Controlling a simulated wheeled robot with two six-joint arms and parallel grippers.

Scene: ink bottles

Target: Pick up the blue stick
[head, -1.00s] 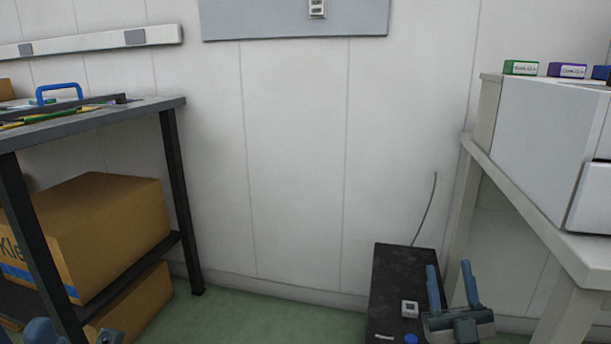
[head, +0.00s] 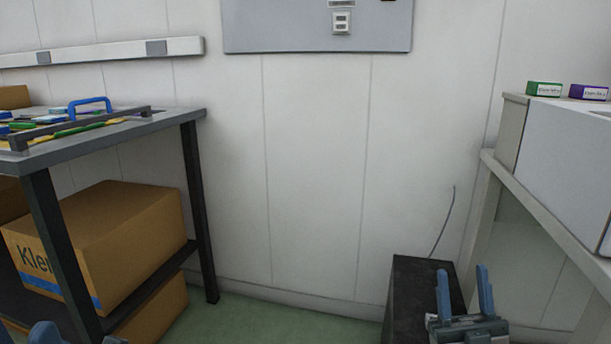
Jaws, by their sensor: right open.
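No thing that I can surely call the blue stick shows. On the dark-topped table (head: 160,124) at the left lie several thin coloured items, among them a yellow-green strip (head: 80,128), too small to tell apart. My right gripper (head: 464,282) is at the lower right, its two blue-grey fingers pointing up, apart and with nothing between them. It is far from the table, in front of a black box. Of my left gripper only a blue-grey part (head: 45,334) shows at the bottom left edge; its jaws are cut off.
A blue handle (head: 90,104) stands up on the left table behind a dark bar. Cardboard boxes (head: 110,240) fill the shelf below. A black box (head: 412,290) stands by the wall. Green (head: 544,89) and purple (head: 589,92) boxes sit at the right. Green floor lies between.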

